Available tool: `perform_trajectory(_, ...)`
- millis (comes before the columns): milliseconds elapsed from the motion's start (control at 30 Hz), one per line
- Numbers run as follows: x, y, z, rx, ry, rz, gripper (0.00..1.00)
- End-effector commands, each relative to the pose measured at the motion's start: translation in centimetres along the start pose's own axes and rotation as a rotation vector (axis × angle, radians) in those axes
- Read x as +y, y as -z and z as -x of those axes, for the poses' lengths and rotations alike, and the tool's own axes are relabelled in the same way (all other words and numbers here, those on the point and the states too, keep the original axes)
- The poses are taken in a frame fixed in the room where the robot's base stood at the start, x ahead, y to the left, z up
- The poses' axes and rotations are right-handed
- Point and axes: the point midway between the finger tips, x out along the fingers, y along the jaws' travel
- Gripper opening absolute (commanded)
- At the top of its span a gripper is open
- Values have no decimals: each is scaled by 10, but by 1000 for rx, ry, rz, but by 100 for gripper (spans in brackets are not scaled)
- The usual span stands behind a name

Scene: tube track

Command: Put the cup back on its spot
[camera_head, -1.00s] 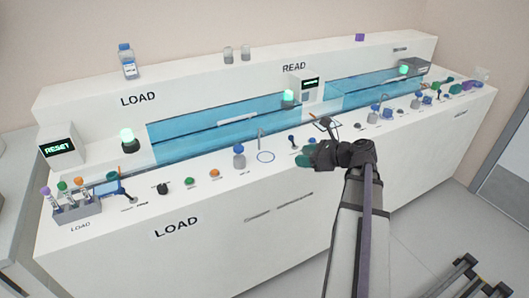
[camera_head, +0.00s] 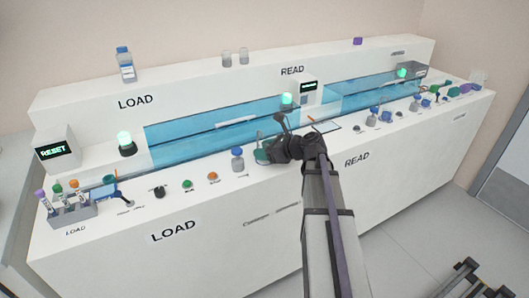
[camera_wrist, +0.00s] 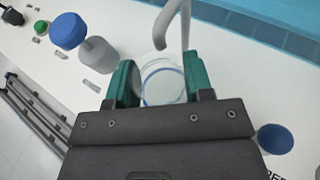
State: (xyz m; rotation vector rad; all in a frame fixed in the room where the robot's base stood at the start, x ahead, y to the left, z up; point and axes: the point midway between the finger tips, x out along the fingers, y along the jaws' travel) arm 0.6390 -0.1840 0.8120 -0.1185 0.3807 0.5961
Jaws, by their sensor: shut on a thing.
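My gripper (camera_head: 264,152) is low over the front ledge of the counter, just right of a blue-capped bottle. In the wrist view its two green fingers are shut on a clear, see-through cup (camera_wrist: 162,78). A blue ring line (camera_wrist: 147,101), like the blue ring marked on the ledge, shows at or through the cup. I cannot tell whether the cup touches the ledge. In the head view the gripper hides the cup and most of the ring.
A thin curved spout (camera_wrist: 172,28) rises close behind the cup. The blue-capped bottle (camera_head: 238,160) stands to the left, also in the wrist view (camera_wrist: 97,52). A blue round cap (camera_wrist: 275,139) lies to the right. Orange (camera_head: 212,177) and green (camera_head: 187,185) knobs sit further left.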

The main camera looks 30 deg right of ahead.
Motion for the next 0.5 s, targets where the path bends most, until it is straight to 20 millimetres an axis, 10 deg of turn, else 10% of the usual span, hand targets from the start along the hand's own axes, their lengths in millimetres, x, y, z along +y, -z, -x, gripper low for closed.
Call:
perform_trajectory(133,0,4,-2,0,0,0,24)
perform_trajectory(167,0,4,-1,0,0,0,48)
perform_trajectory(500,0,3,-1,0,0,0,73)
